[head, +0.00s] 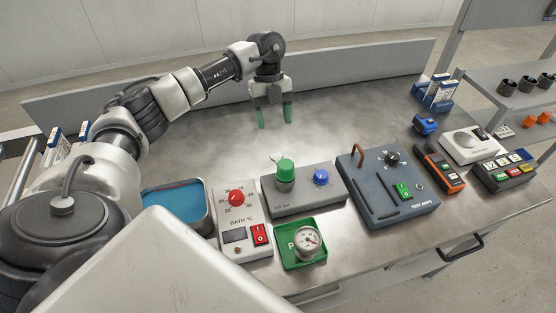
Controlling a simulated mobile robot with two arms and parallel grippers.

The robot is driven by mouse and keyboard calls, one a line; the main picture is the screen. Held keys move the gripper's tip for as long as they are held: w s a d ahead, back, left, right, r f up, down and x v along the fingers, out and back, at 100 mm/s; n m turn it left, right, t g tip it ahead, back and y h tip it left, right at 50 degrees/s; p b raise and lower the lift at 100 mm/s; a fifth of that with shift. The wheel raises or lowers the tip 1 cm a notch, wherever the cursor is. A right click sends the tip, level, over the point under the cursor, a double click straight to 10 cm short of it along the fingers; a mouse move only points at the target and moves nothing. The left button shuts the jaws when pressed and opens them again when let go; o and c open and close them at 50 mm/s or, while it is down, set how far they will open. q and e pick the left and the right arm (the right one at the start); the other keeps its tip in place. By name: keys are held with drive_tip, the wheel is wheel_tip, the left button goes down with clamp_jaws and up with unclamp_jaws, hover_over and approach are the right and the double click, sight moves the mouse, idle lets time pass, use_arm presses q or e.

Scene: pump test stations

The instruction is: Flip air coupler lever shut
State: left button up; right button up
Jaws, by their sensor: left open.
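The air unit (303,203) is a grey box near the bench's front middle. A green-topped fitting (285,173), which looks like the air coupler, and a blue knob (321,177) stand on it. A small thin grey lever (275,158) shows at the fitting's upper left, tilted upward; its exact position is hard to tell. My left gripper (274,117) is open and empty, with green fingertips pointing down. It is above the bench behind the air unit, apart from the lever. My right gripper is out of view.
In front are a bath controller (234,207) with a red knob, a gauge (307,241) on a green tray (291,262), and a blue-water bath (178,203). A dark test-amps box (385,205) stands right. The bench's back middle (345,115) is clear.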

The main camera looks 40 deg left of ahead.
sight(278, 160)
use_arm(q)
drive_tip(key=p+x, duration=0.1)
drive_tip(key=x, duration=0.9)
drive_tip(key=shift+s+d+f+p, duration=0.1)
drive_tip(key=shift+d+f+p, duration=0.1)
drive_tip(key=shift+f+p, duration=0.15)
